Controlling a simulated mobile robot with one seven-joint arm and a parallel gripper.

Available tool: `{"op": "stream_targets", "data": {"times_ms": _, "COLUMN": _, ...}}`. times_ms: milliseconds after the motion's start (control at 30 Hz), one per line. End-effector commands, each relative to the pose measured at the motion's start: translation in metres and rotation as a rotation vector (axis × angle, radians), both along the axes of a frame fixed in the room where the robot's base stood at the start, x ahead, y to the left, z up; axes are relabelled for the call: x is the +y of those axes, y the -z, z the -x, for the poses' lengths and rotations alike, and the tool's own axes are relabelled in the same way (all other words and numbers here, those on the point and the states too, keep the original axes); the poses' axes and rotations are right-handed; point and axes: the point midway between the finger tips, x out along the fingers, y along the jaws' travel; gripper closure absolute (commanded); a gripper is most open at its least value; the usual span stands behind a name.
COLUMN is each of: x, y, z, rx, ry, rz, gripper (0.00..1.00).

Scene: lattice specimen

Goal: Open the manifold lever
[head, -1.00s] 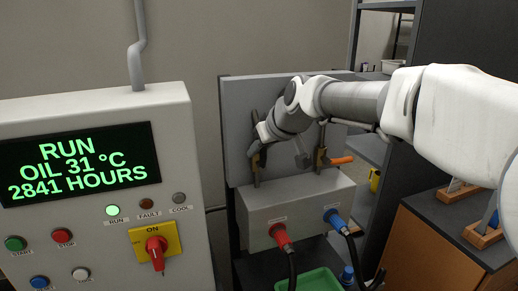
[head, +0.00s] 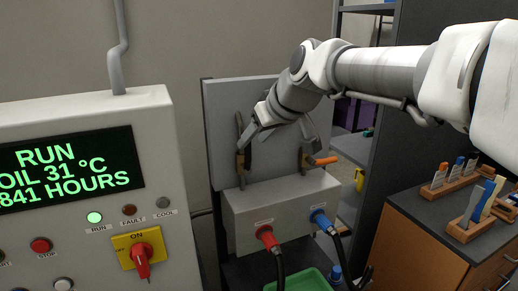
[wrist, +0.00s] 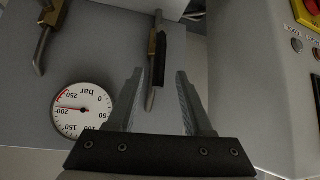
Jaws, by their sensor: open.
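The manifold is a grey panel (head: 220,110) with a box below it. Two brass valves sit on it. My gripper (head: 250,138) is at the left valve. In the wrist view my gripper (wrist: 156,75) is open, its fingers pointing up the picture. The dark lever (wrist: 160,62) of one valve appears between and beyond the fingertips; I cannot tell whether they touch. The other valve (wrist: 45,42) is at upper left.
A pressure gauge (wrist: 83,110) is upside down left of the fingers. A control cabinet (head: 160,110) stands left of the manifold. Red (head: 267,236) and blue (head: 322,222) hose couplings stick out below the valves. A wooden cabinet (head: 420,240) is at the right.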

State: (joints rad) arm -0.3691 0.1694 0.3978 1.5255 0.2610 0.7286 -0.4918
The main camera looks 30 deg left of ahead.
Motion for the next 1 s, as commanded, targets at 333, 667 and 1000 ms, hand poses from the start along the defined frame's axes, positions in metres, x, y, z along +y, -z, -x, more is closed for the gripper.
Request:
{"op": "stream_targets", "data": {"times_ms": 333, "x": -0.047, "y": -0.054, "z": 0.025, "rx": -0.002, "ry": 0.001, "rz": -0.001, "gripper": 0.49}}
{"op": "stream_targets", "data": {"times_ms": 667, "x": -0.059, "y": -0.068, "z": 0.032, "rx": 0.0, "ry": -0.001, "rz": 0.0, "gripper": 0.49}}
{"op": "stream_targets", "data": {"times_ms": 1000, "x": -0.066, "y": -0.065, "z": 0.032, "rx": 0.003, "ry": 0.016, "rz": 0.007, "gripper": 0.49}}
